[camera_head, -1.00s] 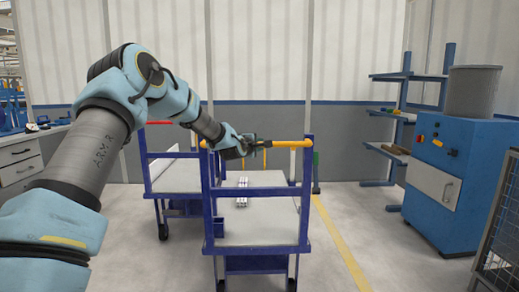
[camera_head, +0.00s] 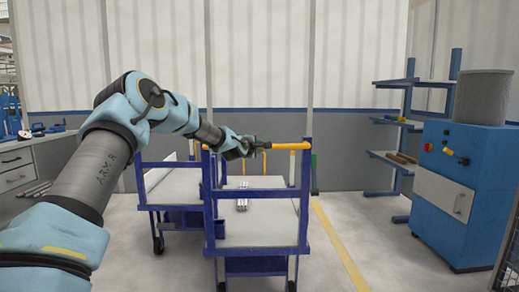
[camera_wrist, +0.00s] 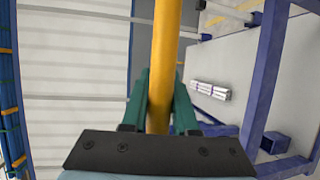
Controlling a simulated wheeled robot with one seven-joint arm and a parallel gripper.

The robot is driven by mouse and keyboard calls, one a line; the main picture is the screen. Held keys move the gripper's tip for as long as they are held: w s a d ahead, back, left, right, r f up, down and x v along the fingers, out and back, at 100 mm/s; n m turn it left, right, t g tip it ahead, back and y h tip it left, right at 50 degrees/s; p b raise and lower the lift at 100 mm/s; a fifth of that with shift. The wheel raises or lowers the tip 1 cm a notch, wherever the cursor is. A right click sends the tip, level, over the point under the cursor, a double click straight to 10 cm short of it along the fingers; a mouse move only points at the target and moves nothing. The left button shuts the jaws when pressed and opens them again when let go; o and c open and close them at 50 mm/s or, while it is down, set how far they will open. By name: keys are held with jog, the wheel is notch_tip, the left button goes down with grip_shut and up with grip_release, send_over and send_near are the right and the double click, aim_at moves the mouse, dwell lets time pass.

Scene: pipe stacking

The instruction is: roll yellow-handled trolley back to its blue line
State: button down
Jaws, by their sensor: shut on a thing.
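The yellow-handled trolley (camera_head: 305,215) stands upright in front of me, with a blue frame and a grey deck. Its yellow handle (camera_head: 291,146) runs across the top of the near posts. My gripper (camera_head: 262,146) is shut on this handle from the left. In the wrist view the handle (camera_wrist: 163,50) passes between the green fingers of my gripper (camera_wrist: 160,100). A bundle of silvery pipes (camera_head: 242,199) lies on the deck and also shows in the wrist view (camera_wrist: 211,90). I see no blue line on the floor.
A second blue-framed trolley (camera_head: 140,180) stands close behind on the left, partly hidden by my arm. A blue cabinet (camera_head: 460,190) with a grey bin (camera_head: 476,97) and a shelf rack (camera_head: 408,125) are at right. A yellow floor line (camera_head: 340,245) runs right of the trolley; floor there is clear.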

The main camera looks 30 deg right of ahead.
dwell(0.3)
jog(key=c, duration=0.7)
grip_release()
jog(key=b+v, duration=0.1)
jog(key=v, duration=0.9)
jog(key=shift+s+a+r+b, duration=0.1)
jog(key=shift+s+a+b, duration=0.15)
jog(key=shift+a+b, duration=0.05)
